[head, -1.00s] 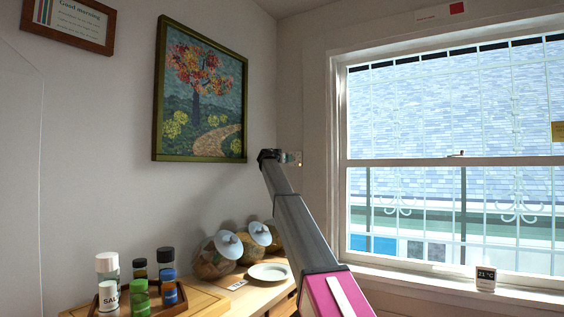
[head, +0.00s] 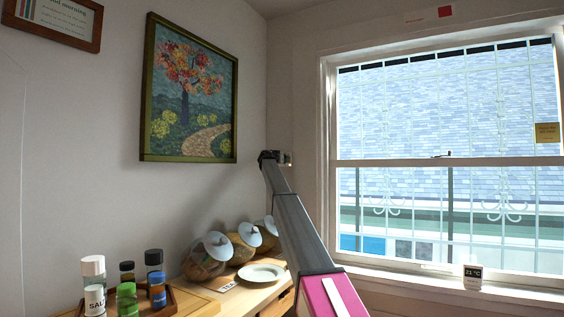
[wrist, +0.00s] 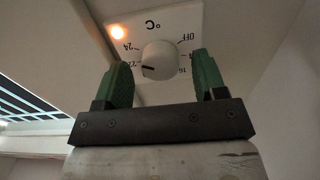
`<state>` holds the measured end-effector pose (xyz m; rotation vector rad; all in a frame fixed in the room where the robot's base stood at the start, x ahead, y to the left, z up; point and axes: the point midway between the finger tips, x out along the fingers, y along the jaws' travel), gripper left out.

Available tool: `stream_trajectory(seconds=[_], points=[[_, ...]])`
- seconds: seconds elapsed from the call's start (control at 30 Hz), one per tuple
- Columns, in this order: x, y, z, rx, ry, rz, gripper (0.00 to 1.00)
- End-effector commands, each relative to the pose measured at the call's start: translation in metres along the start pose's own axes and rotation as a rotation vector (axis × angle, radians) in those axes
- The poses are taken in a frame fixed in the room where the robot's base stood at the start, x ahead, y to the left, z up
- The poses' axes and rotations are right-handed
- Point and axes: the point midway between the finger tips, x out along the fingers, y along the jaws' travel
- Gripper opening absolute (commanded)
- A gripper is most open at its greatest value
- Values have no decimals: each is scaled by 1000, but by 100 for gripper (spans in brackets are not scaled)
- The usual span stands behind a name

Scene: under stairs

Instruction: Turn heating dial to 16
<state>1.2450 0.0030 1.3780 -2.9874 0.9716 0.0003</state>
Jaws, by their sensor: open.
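The heating dial (wrist: 160,58) is a round white knob on a white panel with °C, OFF and number marks, seen upside down in the wrist view. Its dark pointer line points left and slightly down, near the 22 mark. The 16 mark appears at its lower right, partly by a finger. My gripper (wrist: 161,62) has its two green fingers apart, one on either side of the knob. I cannot tell whether either finger touches it. In the head view, the panel (head: 287,158) shows small at the arm's tip, mostly hidden by my gripper.
An orange light (wrist: 117,32) glows on the panel. A framed tree painting (head: 190,90) hangs left of my arm, and a barred window (head: 445,160) is to the right. A 21 °C display (head: 473,277) stands on the sill. Jars and a plate (head: 262,273) sit on the counter below.

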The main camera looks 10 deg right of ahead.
Motion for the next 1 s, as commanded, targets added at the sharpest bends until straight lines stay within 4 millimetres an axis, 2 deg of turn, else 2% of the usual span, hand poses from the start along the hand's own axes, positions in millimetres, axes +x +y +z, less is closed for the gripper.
stream_trajectory(seconds=[0.27,0.3,0.43,0.77,1.0], points=[[3,0,0,0,0,-1,65],[3,0,0,0,0,-1,58],[3,0,0,0,0,-1,16],[3,0,0,-24,0,0,15],[3,0,0,-139,0,0,15]])
